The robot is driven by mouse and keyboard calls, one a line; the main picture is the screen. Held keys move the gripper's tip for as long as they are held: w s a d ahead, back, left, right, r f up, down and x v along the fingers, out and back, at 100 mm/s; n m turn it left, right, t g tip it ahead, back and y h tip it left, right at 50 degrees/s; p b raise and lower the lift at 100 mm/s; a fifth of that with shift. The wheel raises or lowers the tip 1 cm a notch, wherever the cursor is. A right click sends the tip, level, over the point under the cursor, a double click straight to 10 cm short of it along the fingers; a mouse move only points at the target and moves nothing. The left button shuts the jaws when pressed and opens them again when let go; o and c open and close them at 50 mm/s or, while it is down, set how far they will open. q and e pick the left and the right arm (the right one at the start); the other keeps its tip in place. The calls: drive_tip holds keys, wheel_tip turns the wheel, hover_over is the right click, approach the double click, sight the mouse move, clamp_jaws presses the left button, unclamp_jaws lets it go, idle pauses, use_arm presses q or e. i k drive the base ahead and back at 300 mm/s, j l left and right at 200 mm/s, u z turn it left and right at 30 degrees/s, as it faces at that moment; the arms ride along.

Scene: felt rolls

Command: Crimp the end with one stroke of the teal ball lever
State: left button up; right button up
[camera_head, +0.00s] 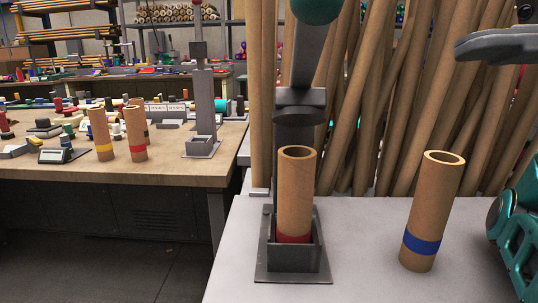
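The teal ball (317,9) tops a dark grey lever (308,55), cut off by the picture's upper edge. The lever stands nearly upright on the crimping press, whose square base socket (293,262) sits on the pale table. A brown tube with a red band (296,190) stands upright in the socket, its open end up, below the lever pivot. A dark grey part (497,45) entering from the upper right looks like my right gripper, apart from the lever; its opening is not clear. My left gripper is not in view.
A brown tube with a blue band (432,212) stands on the pale table (365,270) right of the press. My teal arm part is at the right edge. Tall brown rolls (350,120) stand behind. A wooden bench (60,165) at left holds another press, tubes and small items.

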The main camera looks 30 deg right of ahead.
sight(298, 104)
drive_tip(key=k, duration=1)
